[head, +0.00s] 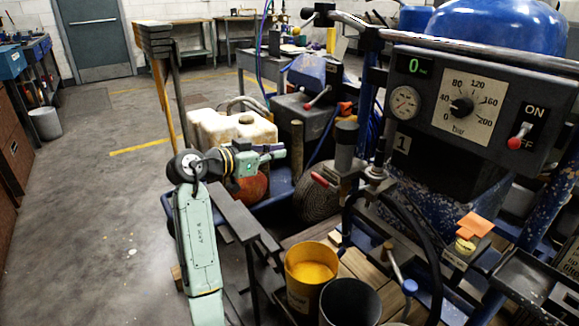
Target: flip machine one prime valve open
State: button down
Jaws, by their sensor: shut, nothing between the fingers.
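Machine one's dark control panel (428,80) is at the upper right, with the number 1 plate (402,141) below its gauge. To the lower left of that plate, a red-handled lever (323,181) sticks out leftward by the pipe fittings (374,175). It looks like a valve handle, but no label on it is readable. My gripper (280,151) is left of this lever and apart from it in the picture. Its fingers are together, pointing right, and hold nothing. How far the fingertips are from the lever in depth is hard to tell.
A yellow paint bucket (308,277) and a black bucket (350,302) stand below the lever. A black hose (418,235) hangs in front of the machine. A white jug (225,135) is behind my arm. Floor at left (90,200) is clear.

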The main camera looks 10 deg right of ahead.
jog(key=shift+s+d+f+m+g, duration=0.3)
jog(key=shift+d+f+g, duration=0.1)
jog(key=shift+d+g, duration=0.15)
jog(key=shift+s+d+f+m+g, duration=0.25)
jog(key=shift+d+f+m+g, duration=0.1)
jog(key=shift+d+g, duration=0.2)
jog(key=p, duration=0.2)
send_over(323, 182)
jog(key=w+a, duration=0.2)
notch_tip(323, 182, down, 2)
notch_tip(323, 182, down, 4)
jog(key=shift+s+a+f+p, duration=0.1)
jog(key=shift+a+f+p, duration=0.1)
jog(key=shift+p, duration=0.25)
